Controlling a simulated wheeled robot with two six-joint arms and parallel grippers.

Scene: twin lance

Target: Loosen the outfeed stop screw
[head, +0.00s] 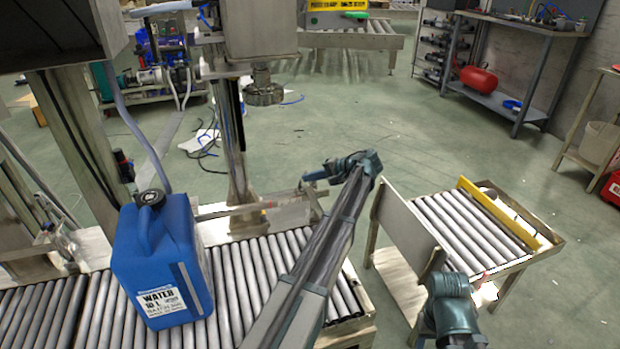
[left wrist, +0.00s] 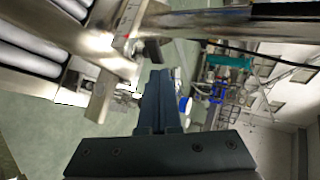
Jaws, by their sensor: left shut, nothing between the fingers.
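My left gripper (head: 314,177) is at the far end of the roller conveyor, beside the metal bracket (head: 313,201) at the conveyor's outfeed corner. Its fingers are shut together and empty; they also show in the left wrist view (left wrist: 160,80). In that view a dark knob-like part (left wrist: 150,50) sits by a pale metal plate, just beyond the fingertips. It may be the stop screw, but I cannot tell for certain. Contact with the fingers cannot be made out. My right arm shows at the lower right of the head view, without its fingers.
A blue water canister (head: 160,265) stands upright on the roller conveyor (head: 255,262) at the left. A separate short roller table (head: 475,228) with a yellow rail (head: 498,212) stands at the right, across a floor gap. A steel column and machine head rise behind the conveyor.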

